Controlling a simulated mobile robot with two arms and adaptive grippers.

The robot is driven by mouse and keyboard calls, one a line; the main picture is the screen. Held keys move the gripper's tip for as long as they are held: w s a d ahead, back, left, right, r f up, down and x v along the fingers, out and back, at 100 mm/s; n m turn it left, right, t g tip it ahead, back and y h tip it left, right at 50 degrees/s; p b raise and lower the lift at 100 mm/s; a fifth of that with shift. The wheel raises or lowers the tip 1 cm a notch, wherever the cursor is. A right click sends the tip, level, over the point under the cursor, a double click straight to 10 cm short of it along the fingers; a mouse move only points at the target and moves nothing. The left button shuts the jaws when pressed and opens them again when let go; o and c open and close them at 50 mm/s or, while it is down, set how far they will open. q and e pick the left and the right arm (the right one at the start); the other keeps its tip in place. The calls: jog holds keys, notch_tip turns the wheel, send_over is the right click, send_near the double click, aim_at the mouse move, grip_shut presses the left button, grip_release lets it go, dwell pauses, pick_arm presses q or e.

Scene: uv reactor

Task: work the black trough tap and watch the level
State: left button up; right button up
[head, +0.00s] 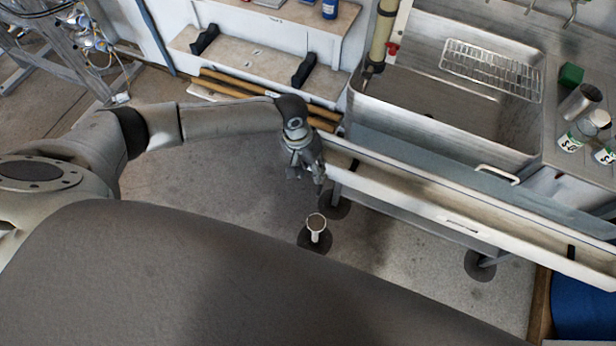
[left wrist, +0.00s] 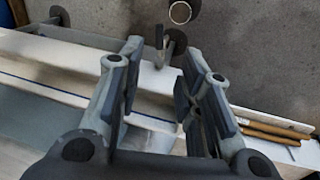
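The long pale trough (head: 440,212) runs along the front of the sink bench. A small black piece (head: 571,252) shows near its right end and a dark one (head: 354,165) inside its left end; I cannot tell whether either is the tap. My left gripper (head: 310,172) points down at the trough's left end. In the left wrist view its fingers (left wrist: 163,58) are apart with nothing held. A small grey lever-like part (left wrist: 160,45) shows beyond the fingertips, seemingly apart from them. The trough (left wrist: 60,88) runs behind the left finger. No water level is readable. My right gripper is not in view.
A steel sink (head: 440,110) with a wire rack (head: 490,70) stands behind the trough. A short upright post with a round top (head: 316,222) stands on the floor below the gripper. Bottles (head: 575,135) stand at right. The floor left of the post is clear.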

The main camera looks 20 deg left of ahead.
aim_at(319, 190)
pick_arm(q)
jog(key=f, duration=0.3)
jog(key=d+f+n, duration=0.1)
jog(key=f, duration=0.3)
jog(key=d+f+n, duration=0.1)
jog(key=f, duration=0.2)
jog(key=shift+w+d+f, duration=0.1)
jog(key=shift+w+f, duration=0.05)
jog(key=shift+f, duration=0.05)
grip_shut()
dwell(0.3)
